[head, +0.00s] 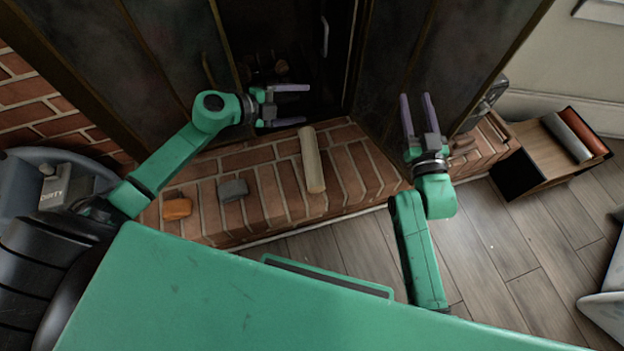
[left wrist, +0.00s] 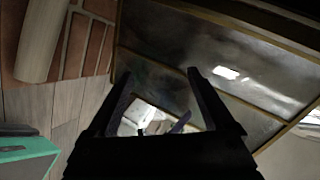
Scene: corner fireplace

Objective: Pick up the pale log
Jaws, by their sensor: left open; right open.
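The pale log (head: 312,160) lies on the brick hearth (head: 350,185), its length running front to back. It also shows at the upper left of the left wrist view (left wrist: 42,40), cut by the frame edge. My left gripper (head: 306,104) is open and empty, its fingers pointing right, just beyond the log's far end in the head view. I cannot tell how high it is above the hearth. The log is outside its fingers in the left wrist view (left wrist: 159,73). My right gripper (head: 416,97) is open and empty, fingers pointing away, to the right of the log.
Dark metal fireplace doors (head: 400,50) stand behind the hearth, with a dark gap between them. An orange block (head: 177,208) and a grey block (head: 232,190) lie left of the log. A wooden box (head: 540,155) with rolls stands at right. A dark bin (head: 60,190) stands at left.

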